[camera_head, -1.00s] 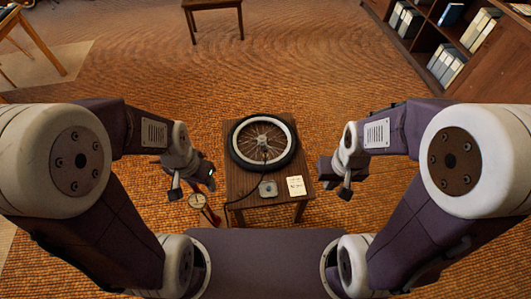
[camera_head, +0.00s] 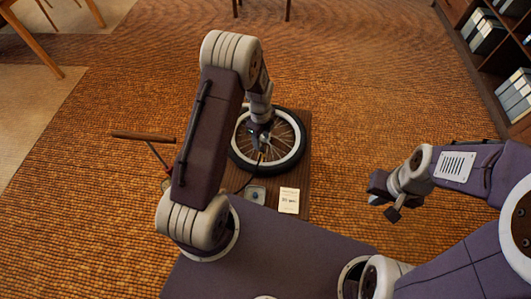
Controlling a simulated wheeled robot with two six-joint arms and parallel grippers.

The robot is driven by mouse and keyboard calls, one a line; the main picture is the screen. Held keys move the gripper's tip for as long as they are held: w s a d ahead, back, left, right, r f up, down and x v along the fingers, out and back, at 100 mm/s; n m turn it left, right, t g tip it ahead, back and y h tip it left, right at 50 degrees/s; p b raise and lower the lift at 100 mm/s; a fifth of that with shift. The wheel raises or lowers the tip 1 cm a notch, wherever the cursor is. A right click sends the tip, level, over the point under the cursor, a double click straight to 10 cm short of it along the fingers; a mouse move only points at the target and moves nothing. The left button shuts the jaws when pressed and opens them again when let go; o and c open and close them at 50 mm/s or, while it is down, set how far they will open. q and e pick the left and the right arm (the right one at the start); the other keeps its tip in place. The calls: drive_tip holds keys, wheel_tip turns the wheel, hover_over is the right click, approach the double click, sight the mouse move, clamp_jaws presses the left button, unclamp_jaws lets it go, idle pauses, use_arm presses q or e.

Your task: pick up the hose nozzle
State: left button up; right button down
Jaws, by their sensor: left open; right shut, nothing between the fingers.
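A black-tyred, white-rimmed spoked wheel (camera_head: 297,150) lies flat on a small wooden table (camera_head: 300,178). A thin dark hose (camera_head: 247,182) runs from the left table edge up over the wheel towards its hub. The hose nozzle is too small to make out clearly; the hose's upper end (camera_head: 261,160) lies by the hub, just below my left gripper. My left gripper (camera_head: 257,138) is open over the wheel's upper left part; I cannot tell whether it touches anything. My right gripper (camera_head: 385,206) is shut and empty, off to the right of the table.
A floor pump with a wooden handle (camera_head: 143,136) stands left of the table, partly hidden by my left arm. A small grey square item (camera_head: 256,194) and a white card (camera_head: 289,200) lie on the table's front. Shelves with binders (camera_head: 515,95) stand at right. Floor right of the table is clear.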

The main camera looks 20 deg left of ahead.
sight(262, 148)
use_arm(q)
drive_tip(key=f, duration=0.2)
drive_tip(key=f+b, duration=0.1)
drive_tip(key=shift+w+d+f, duration=0.2)
drive_tip(key=shift+w+f, duration=0.05)
drive_tip(key=shift+f, duration=0.15)
drive_tip(key=shift+a+f, duration=0.1)
drive_tip(key=shift+f, duration=0.35)
wheel_tip(262, 148, down, 4)
drive_tip(key=shift+w+a+f+b, duration=0.15)
drive_tip(key=shift+f+b, duration=0.1)
drive_tip(key=shift+b, duration=0.5)
drive_tip(key=shift+r, duration=0.1)
clamp_jaws()
